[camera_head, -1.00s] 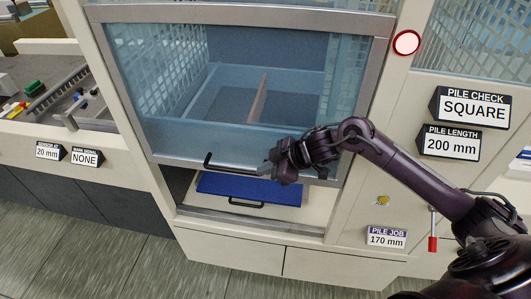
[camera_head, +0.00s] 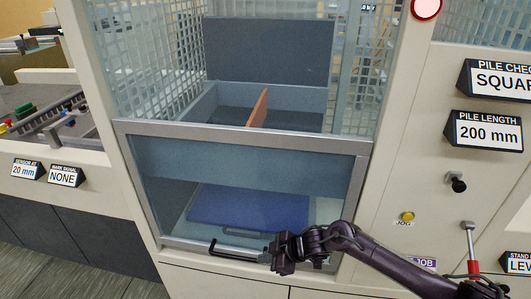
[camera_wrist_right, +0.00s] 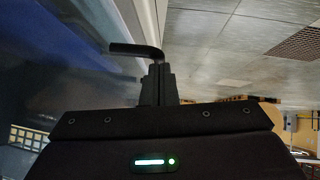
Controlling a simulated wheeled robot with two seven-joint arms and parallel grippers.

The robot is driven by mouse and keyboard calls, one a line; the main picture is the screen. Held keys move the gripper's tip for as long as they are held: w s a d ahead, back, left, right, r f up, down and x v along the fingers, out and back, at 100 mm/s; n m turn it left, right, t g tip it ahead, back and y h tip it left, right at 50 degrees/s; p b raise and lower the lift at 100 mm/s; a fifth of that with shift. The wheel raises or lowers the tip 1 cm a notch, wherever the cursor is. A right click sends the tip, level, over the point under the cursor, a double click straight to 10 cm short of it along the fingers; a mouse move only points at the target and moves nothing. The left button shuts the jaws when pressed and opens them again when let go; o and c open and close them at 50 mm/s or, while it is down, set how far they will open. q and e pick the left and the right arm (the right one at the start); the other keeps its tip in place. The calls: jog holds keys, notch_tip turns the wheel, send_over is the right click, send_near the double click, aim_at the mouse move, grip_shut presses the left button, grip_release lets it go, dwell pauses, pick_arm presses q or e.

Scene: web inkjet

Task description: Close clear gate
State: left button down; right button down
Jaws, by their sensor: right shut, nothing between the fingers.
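The clear gate (camera_head: 245,136) is a glazed panel in a grey metal frame. It stands lowered over the lower part of the machine's opening, its bottom edge at or near the sill. Its black bar handle (camera_head: 232,250) is on the lower edge. My right gripper (camera_head: 273,257) is shut and empty at the right end of the handle, touching or very near it. In the right wrist view the shut fingers (camera_wrist_right: 158,84) are just below the bent end of the handle (camera_wrist_right: 136,49). Exact contact is unclear. My left gripper is not in view.
Behind the gate lies a blue board (camera_head: 250,207); above it stands a brown divider (camera_head: 259,108) in a blue-grey bin. To the right are a yellow jog button (camera_head: 407,216), a black knob (camera_head: 457,184) and a red-handled lever (camera_head: 471,248).

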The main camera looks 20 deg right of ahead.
notch_tip(320, 180, down, 3)
jog(key=shift+s+r+b, duration=0.15)
jog(key=shift+r+b, duration=0.05)
jog(key=shift+b, duration=0.2)
